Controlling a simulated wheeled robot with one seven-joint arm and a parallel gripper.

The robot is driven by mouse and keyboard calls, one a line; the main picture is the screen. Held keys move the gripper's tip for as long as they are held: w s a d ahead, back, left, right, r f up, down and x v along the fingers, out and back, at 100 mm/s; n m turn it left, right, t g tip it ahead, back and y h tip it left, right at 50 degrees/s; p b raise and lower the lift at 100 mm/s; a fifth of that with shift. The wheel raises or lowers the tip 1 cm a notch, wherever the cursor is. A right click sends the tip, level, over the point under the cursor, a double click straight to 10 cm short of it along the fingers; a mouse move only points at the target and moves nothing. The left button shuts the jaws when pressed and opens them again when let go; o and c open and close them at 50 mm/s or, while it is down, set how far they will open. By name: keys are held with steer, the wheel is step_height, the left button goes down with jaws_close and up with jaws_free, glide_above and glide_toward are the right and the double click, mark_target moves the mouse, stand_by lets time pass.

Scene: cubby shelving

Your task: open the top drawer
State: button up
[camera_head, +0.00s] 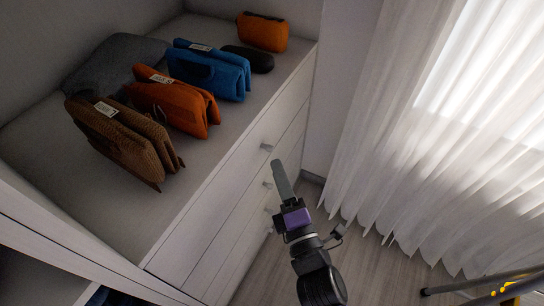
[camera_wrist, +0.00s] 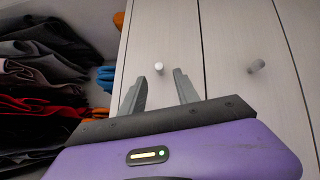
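The top drawer (camera_head: 236,178) is the white front just under the shelf top. It looks closed, and its small knob (camera_head: 266,147) sticks out near the far end. In the wrist view the top drawer (camera_wrist: 155,35) is the left of the pale panels, and its round knob (camera_wrist: 159,67) shows between my fingertips. My gripper (camera_head: 279,165) is in front of the drawers, close to the upper knobs. In the wrist view my gripper (camera_wrist: 160,75) is open and empty, its two grey fingers on either side of the knob. The exact gap to the knob cannot be told.
Lower drawers have similar knobs, one (camera_head: 268,184) just below and one right of my fingers (camera_wrist: 257,66). Folded bags, brown (camera_head: 125,140), orange (camera_head: 170,100) and blue (camera_head: 210,72), stand on the shelf top. A white curtain (camera_head: 400,130) hangs at right. The floor (camera_head: 375,255) is partly clear.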

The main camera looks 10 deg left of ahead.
steer(key=x, duration=0.6)
jaws_close()
stand_by(1.4)
